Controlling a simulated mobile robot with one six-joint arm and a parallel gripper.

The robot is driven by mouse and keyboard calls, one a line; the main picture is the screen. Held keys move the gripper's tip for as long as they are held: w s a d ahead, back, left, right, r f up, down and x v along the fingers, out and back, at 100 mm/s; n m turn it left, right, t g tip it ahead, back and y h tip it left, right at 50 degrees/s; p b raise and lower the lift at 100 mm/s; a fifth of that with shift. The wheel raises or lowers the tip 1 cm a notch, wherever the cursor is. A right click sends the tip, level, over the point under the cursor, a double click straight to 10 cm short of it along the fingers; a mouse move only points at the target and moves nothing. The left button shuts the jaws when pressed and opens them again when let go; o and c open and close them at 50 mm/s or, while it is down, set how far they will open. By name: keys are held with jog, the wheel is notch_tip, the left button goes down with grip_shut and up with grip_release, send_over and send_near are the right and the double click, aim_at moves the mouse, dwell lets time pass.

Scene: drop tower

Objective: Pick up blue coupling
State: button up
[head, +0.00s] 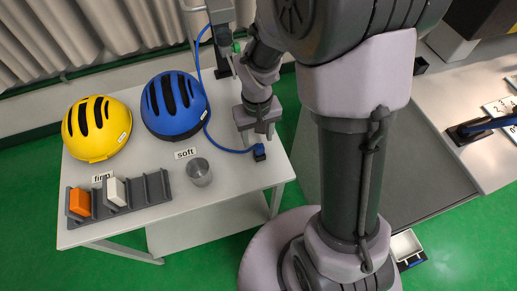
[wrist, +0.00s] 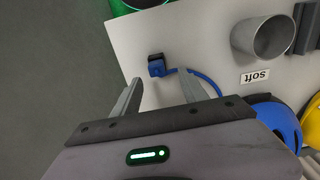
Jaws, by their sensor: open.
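The blue coupling (head: 259,152) lies on the white table near its right edge, at the end of a blue cable. It also shows in the wrist view (wrist: 157,67), a small blue piece with a dark end, cable leading off to the right. My gripper (head: 258,139) is over the table's right side, just behind the coupling in the head view. In the wrist view my gripper (wrist: 160,92) has its two fingers apart, with the coupling beyond the fingertips and roughly between their lines. Nothing is between the fingers.
A grey metal cup (head: 199,172) stands left of the coupling, near the "soft" label (head: 185,153). A blue helmet (head: 175,105) and a yellow helmet (head: 96,128) lie further left. A dark rack (head: 150,189) holds orange and white blocks. The blue cable (head: 221,145) crosses the table.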

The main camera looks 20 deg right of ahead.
aim_at(260, 146)
jog(key=f+b, duration=0.2)
jog(key=f, duration=0.1)
jog(key=f+b, duration=0.1)
jog(key=f, duration=0.1)
jog(key=shift+s+d+f, duration=0.2)
jog(key=shift+d+f, duration=0.05)
jog(key=shift+r, duration=0.1)
jog(key=shift+c, duration=1.1)
jog(key=c, duration=0.8)
jog(key=shift+c, duration=0.2)
jog(key=shift+r, duration=0.15)
